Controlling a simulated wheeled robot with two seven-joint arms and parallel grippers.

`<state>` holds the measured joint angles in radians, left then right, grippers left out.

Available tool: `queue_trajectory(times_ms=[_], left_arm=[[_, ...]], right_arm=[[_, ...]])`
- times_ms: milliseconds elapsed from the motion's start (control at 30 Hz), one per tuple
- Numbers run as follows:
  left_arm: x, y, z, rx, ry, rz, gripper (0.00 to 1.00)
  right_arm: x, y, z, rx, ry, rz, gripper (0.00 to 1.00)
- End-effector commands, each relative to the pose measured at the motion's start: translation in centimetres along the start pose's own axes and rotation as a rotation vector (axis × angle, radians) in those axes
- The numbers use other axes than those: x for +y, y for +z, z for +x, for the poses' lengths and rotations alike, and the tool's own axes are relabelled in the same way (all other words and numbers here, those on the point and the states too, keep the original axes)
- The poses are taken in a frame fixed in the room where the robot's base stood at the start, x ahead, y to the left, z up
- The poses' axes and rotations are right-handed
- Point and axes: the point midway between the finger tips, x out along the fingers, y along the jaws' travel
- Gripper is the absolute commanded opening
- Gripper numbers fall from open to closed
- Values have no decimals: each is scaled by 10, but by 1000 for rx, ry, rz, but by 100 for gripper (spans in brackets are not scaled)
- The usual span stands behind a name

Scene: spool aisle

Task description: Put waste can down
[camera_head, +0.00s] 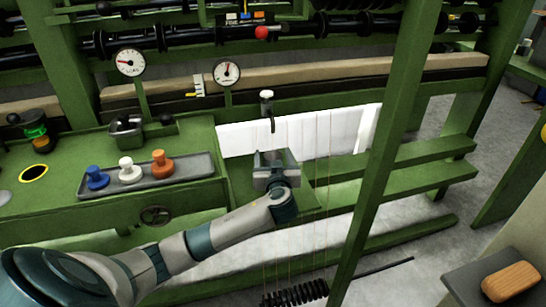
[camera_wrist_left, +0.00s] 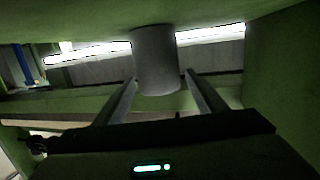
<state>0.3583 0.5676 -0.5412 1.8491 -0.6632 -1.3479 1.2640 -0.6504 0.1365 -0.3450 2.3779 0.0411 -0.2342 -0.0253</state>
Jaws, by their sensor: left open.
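A plain grey cylinder (camera_wrist_left: 157,62), which I take to be the waste can, shows in the left wrist view. It is just ahead of the left gripper (camera_wrist_left: 163,77), whose two fingers stand apart on either side of it. The jaws are open; I cannot tell whether a finger touches the can. In the head view my left gripper (camera_head: 272,158) is beside the green machine frame, below a small tap (camera_head: 267,108). I cannot make out the can clearly there. My right gripper is not in view.
A grey tray (camera_head: 197,162) holds blue, white and orange spool-like knobs on the green bench (camera_head: 60,205). A slanted green post (camera_head: 385,150) stands right of my left gripper. Thin threads hang nearby. An orange block (camera_head: 510,281) lies on a grey surface, lower right.

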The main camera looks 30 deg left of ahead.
Motion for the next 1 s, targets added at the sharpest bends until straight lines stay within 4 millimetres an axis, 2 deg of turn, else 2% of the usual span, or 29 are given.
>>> queue_trajectory(times_ms=[67,167,500,700,833,1000], left_arm=[[0,-3,0,1,0,1,64],[1,-1,-13,-3,3,-1,64],[1,-1,-74,-4,3,-3,64],[1,-2,-105,-2,1,-2,64],[0,-2,-116,0,0,-1,64],[0,-2,-120,1,0,-1,64]], right_arm=[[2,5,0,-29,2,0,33],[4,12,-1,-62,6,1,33],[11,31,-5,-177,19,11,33],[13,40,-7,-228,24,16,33],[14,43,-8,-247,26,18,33],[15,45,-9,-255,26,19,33]])
